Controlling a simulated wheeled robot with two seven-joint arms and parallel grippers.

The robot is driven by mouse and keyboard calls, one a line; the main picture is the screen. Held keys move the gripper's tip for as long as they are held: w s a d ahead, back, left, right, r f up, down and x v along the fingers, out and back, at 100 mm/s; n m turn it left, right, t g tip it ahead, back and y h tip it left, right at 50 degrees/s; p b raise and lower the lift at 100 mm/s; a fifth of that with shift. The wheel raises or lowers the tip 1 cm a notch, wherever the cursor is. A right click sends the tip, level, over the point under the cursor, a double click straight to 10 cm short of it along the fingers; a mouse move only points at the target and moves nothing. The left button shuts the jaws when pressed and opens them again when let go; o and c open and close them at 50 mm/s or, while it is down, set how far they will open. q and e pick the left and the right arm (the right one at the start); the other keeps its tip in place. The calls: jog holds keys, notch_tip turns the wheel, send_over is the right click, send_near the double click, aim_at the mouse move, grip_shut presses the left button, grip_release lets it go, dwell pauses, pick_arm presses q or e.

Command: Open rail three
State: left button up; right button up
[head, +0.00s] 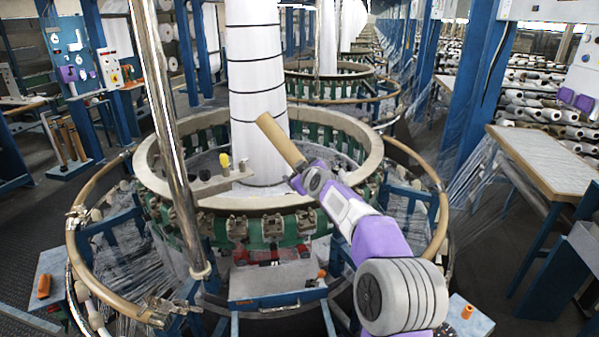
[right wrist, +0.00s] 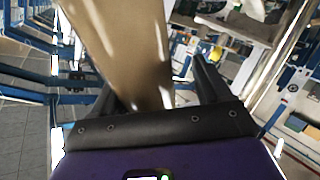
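The circular loom's pale ring (head: 147,160) stands in the middle of the head view, with green shuttle parts below it. Tan curved rails run around it, one at the left (head: 78,262) and one at the right (head: 440,200). No number marks rail three. My purple right arm reaches in from the lower right over the loom. Its gripper (head: 298,177) is shut on a tan tube (head: 280,138), which points up and left in front of the white fabric. In the right wrist view, the tube (right wrist: 120,45) rises between the two dark fingers (right wrist: 157,92). My left gripper is not in view.
A chrome post (head: 163,120) rises at the loom's front left. Orange cones sit on small tables at lower left (head: 44,286) and lower right (head: 467,312). Dark floor shows at the left.

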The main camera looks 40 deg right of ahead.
jog(key=shift+s+a+r, duration=0.15)
jog(key=shift+s, duration=0.2)
jog(key=p+v, duration=0.2)
jog(key=v, duration=0.4)
jog(key=shift+s, duration=0.3)
